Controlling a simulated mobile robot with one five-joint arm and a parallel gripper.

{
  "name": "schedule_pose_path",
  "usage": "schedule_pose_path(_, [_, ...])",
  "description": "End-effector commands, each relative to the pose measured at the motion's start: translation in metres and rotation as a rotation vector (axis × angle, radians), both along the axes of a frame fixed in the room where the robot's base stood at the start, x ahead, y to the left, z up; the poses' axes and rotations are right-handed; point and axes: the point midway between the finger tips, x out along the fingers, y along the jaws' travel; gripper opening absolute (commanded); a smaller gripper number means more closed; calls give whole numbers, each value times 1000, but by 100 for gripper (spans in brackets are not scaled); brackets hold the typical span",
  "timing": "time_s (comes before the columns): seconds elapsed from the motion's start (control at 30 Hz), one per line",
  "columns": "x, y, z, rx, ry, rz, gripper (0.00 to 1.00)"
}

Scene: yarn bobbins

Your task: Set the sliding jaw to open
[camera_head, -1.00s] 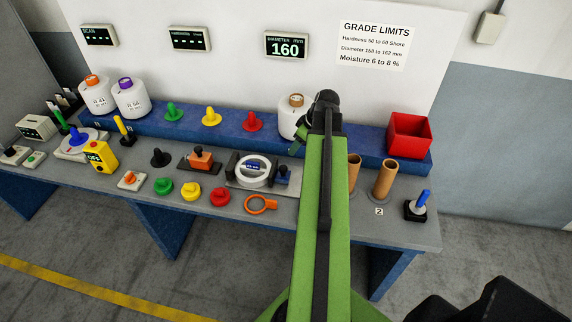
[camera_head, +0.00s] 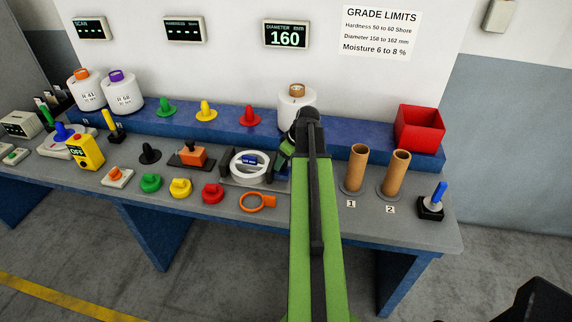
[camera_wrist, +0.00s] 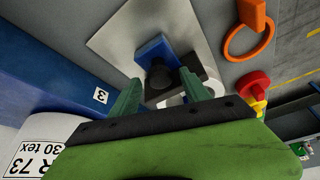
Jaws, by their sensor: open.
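The diameter gauge is a grey plate (camera_wrist: 118,38) on the bench. In the wrist view the sliding jaw is a blue block (camera_wrist: 155,48) with a dark round knob. My open gripper (camera_wrist: 161,78) has its green fingers on either side of the knob, close over it; I cannot tell whether they touch it. A white part shows between the fingers. In the head view my arm hides the sliding jaw, and the gripper (camera_head: 288,150) is partly hidden at the gauge's right end.
The diameter display (camera_head: 286,34) reads 160. A white bobbin (camera_head: 294,108) stands behind my arm on the blue shelf. An orange ring (camera_head: 257,203) lies in front of the gauge. Two brown tubes (camera_head: 355,168) (camera_head: 396,174) and a blue-handled lever (camera_head: 433,202) stand at right.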

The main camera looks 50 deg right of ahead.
Motion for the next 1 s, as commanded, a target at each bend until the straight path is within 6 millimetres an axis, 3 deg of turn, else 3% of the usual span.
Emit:
schedule_pose_path(0.13, [0, 0, 2, 0, 0, 0, 55])
schedule_pose_path(0.57, [0, 0, 1, 0, 0, 0, 0])
schedule_pose_path(1.0, [0, 0, 1, 0, 0, 1, 0])
